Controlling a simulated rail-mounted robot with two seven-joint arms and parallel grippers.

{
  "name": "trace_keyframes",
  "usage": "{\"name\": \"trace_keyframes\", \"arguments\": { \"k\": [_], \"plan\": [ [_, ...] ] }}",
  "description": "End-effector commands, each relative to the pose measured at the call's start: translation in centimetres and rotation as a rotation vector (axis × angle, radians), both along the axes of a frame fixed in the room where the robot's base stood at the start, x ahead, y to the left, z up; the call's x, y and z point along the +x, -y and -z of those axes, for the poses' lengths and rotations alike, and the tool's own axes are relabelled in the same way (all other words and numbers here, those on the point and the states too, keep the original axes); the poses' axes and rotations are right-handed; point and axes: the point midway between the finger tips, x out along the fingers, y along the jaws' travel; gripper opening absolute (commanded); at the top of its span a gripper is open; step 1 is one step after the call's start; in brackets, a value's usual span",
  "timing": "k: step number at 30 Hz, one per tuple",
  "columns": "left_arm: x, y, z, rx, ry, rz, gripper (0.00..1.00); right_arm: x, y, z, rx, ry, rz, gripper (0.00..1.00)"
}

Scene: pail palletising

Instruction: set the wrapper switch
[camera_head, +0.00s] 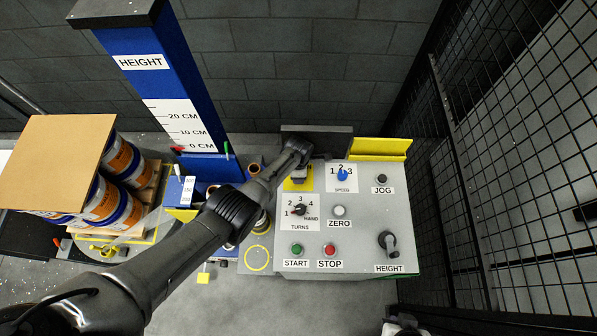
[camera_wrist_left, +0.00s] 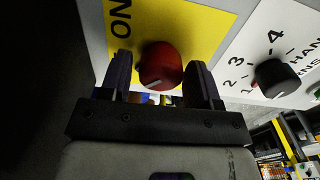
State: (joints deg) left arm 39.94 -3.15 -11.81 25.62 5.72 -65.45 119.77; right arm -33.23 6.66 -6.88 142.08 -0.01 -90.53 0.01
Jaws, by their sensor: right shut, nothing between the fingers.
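The wrapper switch is a red round knob (camera_wrist_left: 161,66) on a yellow plate (camera_wrist_left: 190,22) marked ON. A white mark on the knob's face points toward the lower left of the left wrist view. My left gripper (camera_wrist_left: 161,80) has one finger on each side of the knob, with a narrow gap visible on the left side. In the head view my left arm reaches over the control panel (camera_head: 360,225), and the left gripper (camera_head: 298,174) hides the knob. Part of the yellow plate (camera_head: 289,186) shows there. My right gripper (camera_head: 402,326) is at the bottom edge, shut and empty.
The panel carries a blue speed knob (camera_head: 342,174), a black turns knob (camera_head: 299,210), start (camera_head: 297,249) and stop (camera_head: 329,250) buttons and a height crank (camera_head: 388,241). A mesh fence (camera_head: 480,160) stands at right. Stacked pails (camera_head: 122,160) and a blue mast (camera_head: 165,75) stand at left.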

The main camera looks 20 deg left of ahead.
Motion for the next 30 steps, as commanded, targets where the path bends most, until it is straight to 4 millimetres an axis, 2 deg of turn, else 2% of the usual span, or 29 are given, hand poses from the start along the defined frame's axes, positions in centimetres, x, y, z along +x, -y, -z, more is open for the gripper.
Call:
{"name": "trace_keyframes", "arguments": {
  "k": [4, 10, 14, 23, 30],
  "plan": [
    [-0.1, 0.0, 0.1, 0.001, -0.001, 0.001, 0.69, 0.0, 0.1, 0.0, -0.004, 0.0, -0.003, 0.0],
    [-0.1, 0.0, 0.1, 0.001, -0.001, 0.001, 0.69, 0.0, 0.3, 0.0, -0.009, 0.0, -0.005, 0.0],
    [-0.1, 0.0, -0.7, 0.0, 0.001, 0.001, 0.69, 0.0, 0.2, -0.6, -0.008, 0.0, -0.006, 0.0],
    [-0.1, 0.0, -6.0, 0.0, 0.002, 0.001, 0.69, 0.0, 0.1, -4.0, -0.005, 0.001, -0.004, 0.0],
    [-0.1, 0.0, -9.7, -0.002, 0.002, 0.0, 0.69, 0.0, 0.0, -5.1, 0.0, 0.001, 0.0, 0.0]
  ]
}}
